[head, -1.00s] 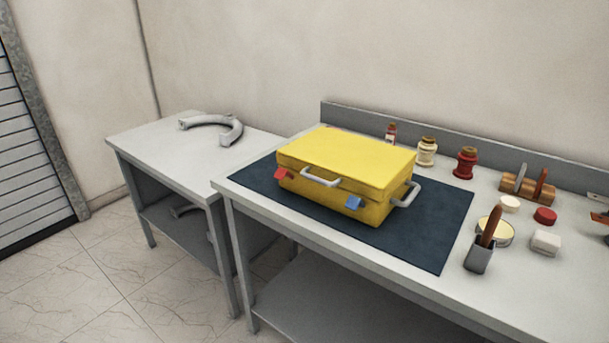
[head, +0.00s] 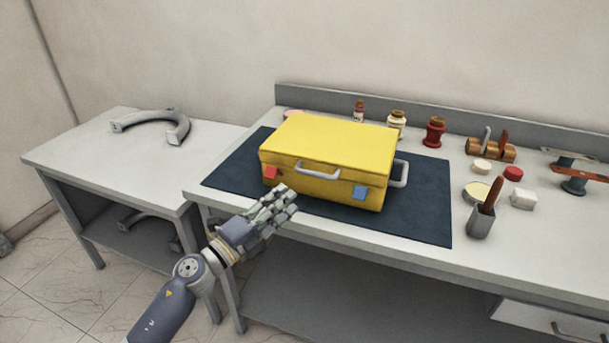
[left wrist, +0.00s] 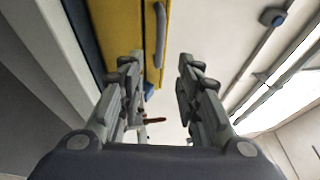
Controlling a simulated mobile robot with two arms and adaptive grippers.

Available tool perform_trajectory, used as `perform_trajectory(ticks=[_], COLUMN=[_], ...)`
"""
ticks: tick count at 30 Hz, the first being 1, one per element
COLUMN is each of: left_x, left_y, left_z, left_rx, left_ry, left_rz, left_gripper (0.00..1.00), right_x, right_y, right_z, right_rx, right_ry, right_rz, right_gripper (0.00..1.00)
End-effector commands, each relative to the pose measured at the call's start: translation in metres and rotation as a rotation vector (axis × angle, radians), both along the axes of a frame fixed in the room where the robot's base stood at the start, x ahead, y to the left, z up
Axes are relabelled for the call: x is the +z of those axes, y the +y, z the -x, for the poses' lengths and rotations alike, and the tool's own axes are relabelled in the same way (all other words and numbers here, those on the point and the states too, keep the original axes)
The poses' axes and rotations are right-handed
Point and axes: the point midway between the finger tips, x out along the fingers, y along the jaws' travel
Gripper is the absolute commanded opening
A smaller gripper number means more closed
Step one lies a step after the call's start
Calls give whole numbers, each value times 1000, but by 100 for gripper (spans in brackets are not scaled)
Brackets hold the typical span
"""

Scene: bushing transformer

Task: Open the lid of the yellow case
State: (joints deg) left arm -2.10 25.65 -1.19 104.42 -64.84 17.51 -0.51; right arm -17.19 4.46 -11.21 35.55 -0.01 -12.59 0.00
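The yellow case (head: 325,142) lies flat on a dark mat, and its lid is shut. On its front are a red latch (head: 270,173), a grey handle (head: 317,170) and a blue latch (head: 360,192). My left gripper (head: 283,198) is in front of the case's lower left front, near the red latch; I cannot tell whether it touches. In the left wrist view my left gripper (left wrist: 160,58) is open with nothing between its fingers. That view also shows the case (left wrist: 122,40), its handle (left wrist: 160,35) and the blue latch (left wrist: 149,88). My right gripper is not in view.
The dark mat (head: 420,215) covers part of the grey workbench (head: 540,255). Right of it stand a cup with a brown-handled tool (head: 480,221), small jars and blocks. A side table (head: 75,155) at left holds a curved grey part (head: 160,118).

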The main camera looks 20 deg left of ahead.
Motion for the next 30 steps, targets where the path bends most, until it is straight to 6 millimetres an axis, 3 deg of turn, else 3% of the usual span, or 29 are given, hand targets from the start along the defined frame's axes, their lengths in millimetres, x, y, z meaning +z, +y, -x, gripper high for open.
perform_trajectory(ticks=[18, 30], left_x=[16, 17], left_y=[-38, -43], left_z=[-84, -94], left_rx=[3, 1], left_ry=[1, 3], left_rz=[6, 4], left_gripper=[32, 32], right_x=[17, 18], right_y=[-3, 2], right_z=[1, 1], right_rx=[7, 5], right_ry=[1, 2], right_rz=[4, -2], right_gripper=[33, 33])
